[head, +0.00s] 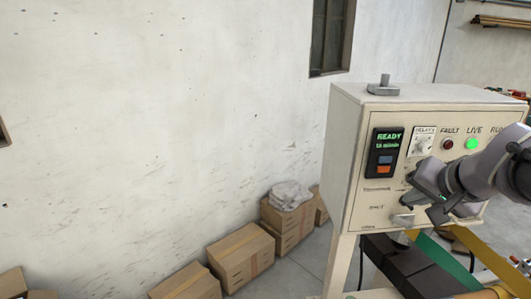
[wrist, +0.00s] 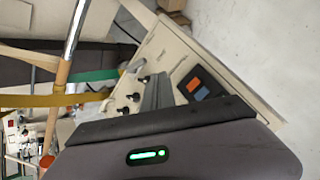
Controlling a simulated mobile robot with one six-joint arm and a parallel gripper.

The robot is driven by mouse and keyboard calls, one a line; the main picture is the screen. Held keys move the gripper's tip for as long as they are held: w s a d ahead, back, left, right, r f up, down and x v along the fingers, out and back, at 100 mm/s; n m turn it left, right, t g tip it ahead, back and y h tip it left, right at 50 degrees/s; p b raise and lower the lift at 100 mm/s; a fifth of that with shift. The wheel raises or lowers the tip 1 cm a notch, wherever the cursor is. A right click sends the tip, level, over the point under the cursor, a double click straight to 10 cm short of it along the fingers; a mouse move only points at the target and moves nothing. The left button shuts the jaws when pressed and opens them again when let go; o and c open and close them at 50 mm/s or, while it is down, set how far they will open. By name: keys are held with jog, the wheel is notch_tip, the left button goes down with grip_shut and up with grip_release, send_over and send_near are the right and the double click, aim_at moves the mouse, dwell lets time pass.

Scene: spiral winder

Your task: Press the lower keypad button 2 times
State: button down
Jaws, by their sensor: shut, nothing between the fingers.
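The keypad (head: 384,152) is a dark panel on the left of the cream control box's front, with a green READY display at its top. Its upper button (head: 386,159) is blue and its lower button (head: 384,170) is orange. In the wrist view the keypad is turned, with the orange lower button (wrist: 194,87) and the blue upper button (wrist: 203,93) both visible. My gripper (head: 412,201) is shut and empty, in front of the box, right of and below the lower button in the head view. Its fingers (wrist: 157,93) appear beside the keypad in the wrist view. I see no contact with either button.
The control box (head: 344,150) also carries a dial (head: 422,141), a dark red FAULT lamp (head: 447,144) and a lit green LIVE lamp (head: 471,144). Several knobs stick out near my fingers. Cardboard boxes (head: 240,255) stand along the wall. A dark beam and yellow strip lie below the box.

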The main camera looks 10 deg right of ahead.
aim_at(383, 169)
jog(key=shift+w+d+p, duration=0.2)
jog(key=shift+w+p, duration=1.4)
jog(key=shift+w, duration=2.7)
jog(key=shift+w, duration=0.15)
jog(key=shift+w, duration=0.3)
jog(key=shift+w, duration=0.4)
jog(key=shift+s+d, duration=0.1)
jog(key=shift+s+b, duration=0.55)
jog(key=shift+s, duration=0.2)
